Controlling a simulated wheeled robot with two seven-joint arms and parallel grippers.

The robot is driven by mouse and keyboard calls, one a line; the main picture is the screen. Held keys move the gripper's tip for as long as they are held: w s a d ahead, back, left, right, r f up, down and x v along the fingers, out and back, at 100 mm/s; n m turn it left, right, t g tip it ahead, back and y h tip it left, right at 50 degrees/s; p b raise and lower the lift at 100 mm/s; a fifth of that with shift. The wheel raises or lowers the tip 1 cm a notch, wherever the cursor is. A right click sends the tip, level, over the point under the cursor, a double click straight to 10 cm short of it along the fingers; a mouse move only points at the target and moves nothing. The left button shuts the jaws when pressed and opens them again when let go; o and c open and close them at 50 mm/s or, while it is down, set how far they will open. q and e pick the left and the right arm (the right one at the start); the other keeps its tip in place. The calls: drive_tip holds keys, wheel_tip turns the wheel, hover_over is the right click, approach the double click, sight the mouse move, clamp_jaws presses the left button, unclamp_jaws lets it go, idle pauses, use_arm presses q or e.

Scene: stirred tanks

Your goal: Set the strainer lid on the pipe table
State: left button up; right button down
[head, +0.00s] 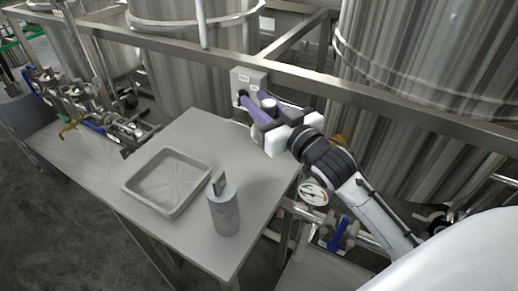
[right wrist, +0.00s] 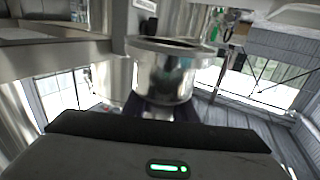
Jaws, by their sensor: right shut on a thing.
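My right gripper (head: 258,107), with purple fingers, is shut on a small shiny round metal piece (head: 268,103), which I take to be the strainer lid. In the right wrist view the metal piece (right wrist: 165,75) shows as a short cylinder with a wide rim, between the dark fingers. It is held up beyond the far right part of the grey table (head: 190,235), near the rail. A bench (head: 85,160) with pipes and valves stands at the left; which surface is the pipe table I cannot tell for sure. My left gripper is not in view.
A shallow grey tray (head: 128,187) and an upright grey cylinder (head: 224,213) with a flat tab on top stand on the grey table. The table's far part is clear. A switch box (head: 249,76) on the metal rail (head: 300,77) is close to my right gripper. Large steel tanks (head: 430,90) stand behind.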

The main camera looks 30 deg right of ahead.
wheel_tip(320, 180, down, 10)
drive_tip(key=shift+r+b, duration=0.25)
drive_tip(key=shift+b, duration=0.45)
drive_tip(key=shift+d+f, duration=0.1)
drive_tip(key=c, duration=1.4)
unclamp_jaws()
drive_tip(key=shift+f, duration=0.1)
drive_tip(key=shift+c, duration=0.2)
drive_tip(key=s, duration=1.2)
drive_tip(key=shift+d, duration=0.35)
